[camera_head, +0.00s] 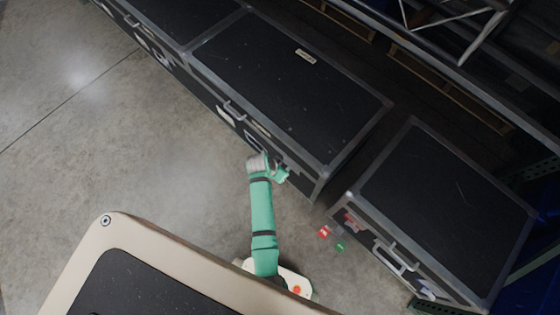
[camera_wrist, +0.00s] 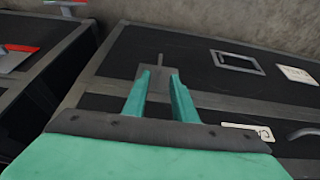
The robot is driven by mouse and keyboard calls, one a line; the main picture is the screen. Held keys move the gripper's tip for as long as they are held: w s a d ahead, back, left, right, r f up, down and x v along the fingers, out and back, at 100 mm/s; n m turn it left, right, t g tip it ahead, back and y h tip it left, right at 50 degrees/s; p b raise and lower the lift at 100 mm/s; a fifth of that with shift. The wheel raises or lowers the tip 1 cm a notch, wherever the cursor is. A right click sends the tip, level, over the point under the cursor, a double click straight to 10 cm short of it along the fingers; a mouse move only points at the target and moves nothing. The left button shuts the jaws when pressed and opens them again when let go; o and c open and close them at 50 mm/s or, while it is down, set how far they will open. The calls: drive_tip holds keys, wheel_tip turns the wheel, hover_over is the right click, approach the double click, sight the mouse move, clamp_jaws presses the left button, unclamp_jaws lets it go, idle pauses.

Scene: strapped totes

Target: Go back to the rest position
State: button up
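My gripper (camera_head: 280,174) is at the end of my green arm, close to the front face of the middle black case (camera_head: 290,80) in the head view. In the wrist view its two green fingers (camera_wrist: 160,82) stand apart. A small grey piece with a thin upright line shows between or just beyond the fingertips. It looks like part of the case's fittings, and I cannot tell if the fingers touch it. I see no loose object held.
A second black case (camera_head: 450,205) stands at the right, with small red (camera_head: 323,232) and green (camera_head: 340,247) parts near its front. Another case (camera_head: 185,18) stands at the upper left. Shelving (camera_head: 470,45) runs behind. The concrete floor (camera_head: 110,130) at the left is clear.

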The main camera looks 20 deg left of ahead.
drive_tip(key=shift+s+a+r, duration=0.1)
drive_tip(key=shift+s+r, duration=0.05)
drive_tip(key=shift+r, duration=0.25)
idle(0.3)
drive_tip(key=s+d+r+n+t+y, duration=0.1)
drive_tip(key=s+d+r+t+y, duration=0.15)
drive_tip(key=s, duration=0.45)
drive_tip(key=s+d+r+n+t+y, duration=0.1)
drive_tip(key=s+d+r+t, duration=0.15)
drive_tip(key=s, duration=0.35)
drive_tip(key=s+d+r+t, duration=0.2)
drive_tip(key=s+d+r, duration=0.1)
drive_tip(key=r, duration=0.6)
drive_tip(key=s+d+r+n+t+h, duration=0.1)
drive_tip(key=s+d+r, duration=0.3)
drive_tip(key=r, duration=0.6)
drive_tip(key=s+d+r+n+t+h, duration=0.1)
drive_tip(key=s+d+r+t, duration=0.2)
drive_tip(key=r, duration=0.7)
drive_tip(key=shift+s+d, duration=0.7)
drive_tip(key=shift+s, duration=0.15)
drive_tip(key=shift+o, duration=0.4)
